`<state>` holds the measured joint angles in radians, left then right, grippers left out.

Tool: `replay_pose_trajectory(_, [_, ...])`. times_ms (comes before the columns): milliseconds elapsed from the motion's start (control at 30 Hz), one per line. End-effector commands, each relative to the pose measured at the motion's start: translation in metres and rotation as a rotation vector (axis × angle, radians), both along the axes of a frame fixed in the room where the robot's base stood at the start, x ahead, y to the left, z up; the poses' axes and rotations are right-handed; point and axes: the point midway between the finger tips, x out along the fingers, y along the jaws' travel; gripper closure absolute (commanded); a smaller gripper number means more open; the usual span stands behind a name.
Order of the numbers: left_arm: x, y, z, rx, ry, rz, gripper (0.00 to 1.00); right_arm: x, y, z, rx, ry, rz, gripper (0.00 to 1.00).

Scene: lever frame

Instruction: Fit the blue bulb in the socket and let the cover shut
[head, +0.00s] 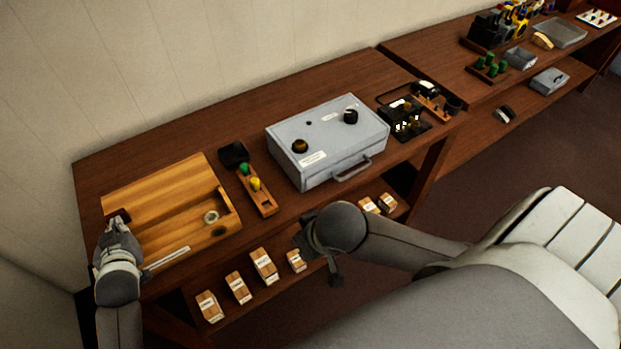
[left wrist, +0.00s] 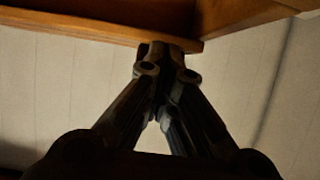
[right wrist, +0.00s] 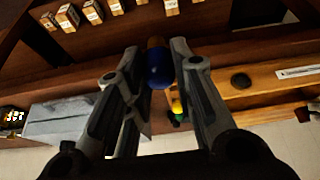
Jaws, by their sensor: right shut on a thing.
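A wooden frame (head: 150,195) stands at the left end of the bench, with a pale ring, apparently the socket, (head: 211,217) in its recessed front part. I cannot tell which panel is the cover. My left gripper (head: 116,221) is at the frame's left edge, its fingers together against a dark piece there. The left wrist view shows the fingertips (left wrist: 166,66) just under the wooden edge. My right gripper (head: 303,241) is in front of the bench, away from the frame. In the right wrist view it is shut on the blue bulb (right wrist: 159,68), which has an orange-brown end.
A wooden rack (head: 265,204) holds a green and a yellow bulb, right of the frame. A grey box (head: 325,148) with knobs and a front handle stands further right. Several small cartons (head: 263,264) line the lower shelf. Black devices (head: 405,118) stand at the bench's right end.

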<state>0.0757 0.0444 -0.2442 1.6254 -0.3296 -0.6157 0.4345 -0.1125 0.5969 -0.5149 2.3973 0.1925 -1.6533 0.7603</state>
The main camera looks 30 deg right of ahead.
Motion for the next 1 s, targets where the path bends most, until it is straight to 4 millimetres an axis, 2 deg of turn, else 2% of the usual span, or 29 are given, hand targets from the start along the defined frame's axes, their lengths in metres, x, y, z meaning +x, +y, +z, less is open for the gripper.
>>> replay_pose_trajectory(133, [0.000, 0.000, 0.001, 0.000, -0.002, 0.000, 1.00, 0.034, 0.003, -0.006, 0.001, -0.005, 0.019, 0.93])
replay_pose_trajectory(267, [0.000, 0.000, 0.001, 0.000, -0.002, 0.000, 1.00, 0.078, 0.017, -0.004, 0.003, -0.008, 0.110, 0.93])
replay_pose_trajectory(400, [0.000, 0.000, 0.000, 0.000, -0.001, 0.000, 1.00, 0.123, 0.045, 0.001, 0.004, -0.006, 0.334, 0.93])
replay_pose_trajectory(500, [0.000, 0.000, 0.000, 0.000, 0.000, 0.000, 1.00, 0.147, 0.063, 0.003, 0.003, -0.004, 0.504, 0.93])
replay_pose_trajectory(800, [0.000, 0.000, -0.001, 0.000, 0.001, 0.000, 1.00, 0.211, 0.119, 0.016, 0.002, -0.003, 0.997, 0.93])
replay_pose_trajectory(1000, [-0.001, 0.000, -0.001, 0.000, 0.003, 0.001, 1.00, 0.235, 0.141, 0.025, 0.001, -0.001, 1.207, 0.93])
